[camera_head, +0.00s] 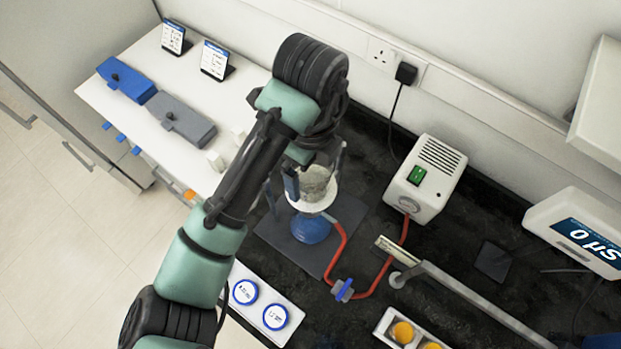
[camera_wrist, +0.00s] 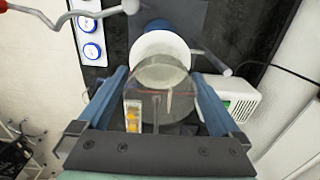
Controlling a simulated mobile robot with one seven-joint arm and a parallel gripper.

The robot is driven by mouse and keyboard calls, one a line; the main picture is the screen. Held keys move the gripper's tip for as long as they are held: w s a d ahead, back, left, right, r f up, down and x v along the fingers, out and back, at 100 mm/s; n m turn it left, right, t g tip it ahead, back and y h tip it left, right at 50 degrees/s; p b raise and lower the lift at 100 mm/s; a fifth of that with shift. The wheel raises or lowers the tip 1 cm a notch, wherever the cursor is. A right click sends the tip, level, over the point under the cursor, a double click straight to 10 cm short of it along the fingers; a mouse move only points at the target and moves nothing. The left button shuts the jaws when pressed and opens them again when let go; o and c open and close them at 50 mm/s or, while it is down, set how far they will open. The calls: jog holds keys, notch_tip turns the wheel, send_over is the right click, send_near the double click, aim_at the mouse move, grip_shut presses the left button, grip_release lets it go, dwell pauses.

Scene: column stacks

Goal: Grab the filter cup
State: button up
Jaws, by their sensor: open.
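The filter cup (camera_head: 316,182) is a translucent greyish cylinder on a white collar (camera_head: 312,204), above a round blue flask (camera_head: 311,230) on a dark mat. In the wrist view the cup (camera_wrist: 160,74) shows between my two fingers, with the white collar (camera_wrist: 160,44) behind it. My gripper (camera_head: 309,184) is open, with a finger on either side of the cup. In the wrist view my gripper (camera_wrist: 160,78) shows a gap between each finger and the cup. My arm hides part of the cup's surroundings in the head view.
A red tube (camera_head: 338,262) with a blue clamp (camera_head: 343,291) runs from the flask to a white pump box (camera_head: 425,180). A long metal bar (camera_head: 470,300) lies to the right. A white tray with blue-rimmed discs (camera_head: 258,302) is in front; a white board (camera_head: 140,55) is at left.

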aim_at(311, 179)
jog(key=shift+f+p, duration=0.35)
jog(key=shift+f, duration=1.25)
jog(key=c, duration=1.2)
jog(key=shift+r, duration=0.1)
